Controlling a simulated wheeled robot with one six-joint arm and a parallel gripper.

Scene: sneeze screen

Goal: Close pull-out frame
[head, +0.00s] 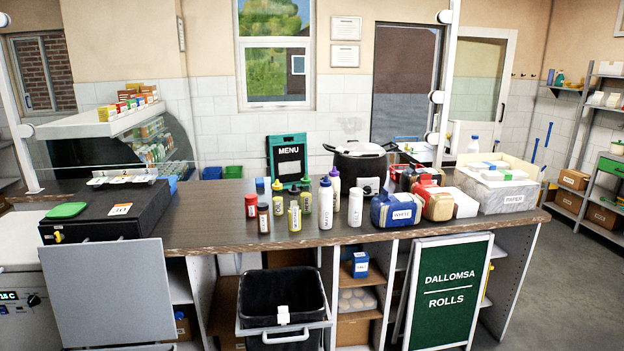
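The pull-out frame (264,326) is a light grey frame under the counter, low in the middle of the head view. It stands out from its bay toward me. A black bin (282,292) hangs in it, with a small white clip on its front rim. A white bar handle (286,337) is on the frame's front, near the bottom edge of the picture. The lower part of the bin is cut off by the picture edge. My gripper is not in view.
The wooden counter (225,215) runs above, holding several bottles and boxes. A grey panel (108,295) stands at the left of the bay. A green sign (447,293) leans at the right. Floor (570,285) is clear at the far right.

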